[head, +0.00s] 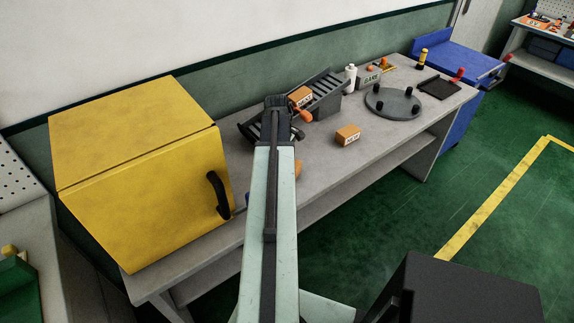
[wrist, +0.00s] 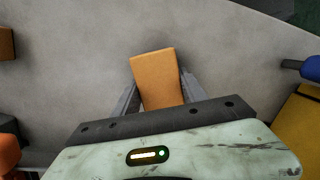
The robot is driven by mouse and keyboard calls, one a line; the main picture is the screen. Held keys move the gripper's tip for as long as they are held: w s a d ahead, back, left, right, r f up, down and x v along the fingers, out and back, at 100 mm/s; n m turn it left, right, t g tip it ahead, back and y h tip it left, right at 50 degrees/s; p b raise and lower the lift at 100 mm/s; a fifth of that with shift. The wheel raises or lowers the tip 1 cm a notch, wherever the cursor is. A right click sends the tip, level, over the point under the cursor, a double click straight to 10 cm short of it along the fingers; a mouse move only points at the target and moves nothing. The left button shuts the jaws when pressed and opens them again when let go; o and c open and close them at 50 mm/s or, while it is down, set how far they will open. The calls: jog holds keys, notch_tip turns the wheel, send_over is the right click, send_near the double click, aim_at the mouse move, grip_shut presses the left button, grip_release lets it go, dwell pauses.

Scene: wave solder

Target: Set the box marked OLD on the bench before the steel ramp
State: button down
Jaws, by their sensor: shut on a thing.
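My gripper (wrist: 160,88) is shut on an orange-brown box (wrist: 156,66), with a finger on each side of it. The held box shows no marking in the wrist view; I cannot tell if it touches the bench. In the head view only its edge (head: 298,169) shows beside my arm. A second box (head: 347,134) with a pale label stands on the grey bench (head: 395,140), right of my arm. A third labelled box (head: 300,96) is on the steel ramp (head: 326,88) behind my arm. I cannot surely read the labels.
A yellow cabinet (head: 140,170) with a black handle stands on the bench's left. A round grey fixture (head: 393,101) with black posts, a white bottle (head: 350,78) and a dark tray (head: 438,87) are toward the right. Bare bench lies around the second box.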

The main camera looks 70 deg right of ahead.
jog(key=shift+f+b, duration=0.45)
jog(key=shift+b, duration=0.05)
dwell(0.4)
jog(key=c, duration=0.6)
grip_release()
jog(key=shift+o, duration=0.2)
jog(key=r+p, duration=0.2)
jog(key=w+r+p, duration=0.1)
jog(key=r+p, duration=0.5)
jog(key=shift+w, duration=0.15)
jog(key=shift+f, duration=0.1)
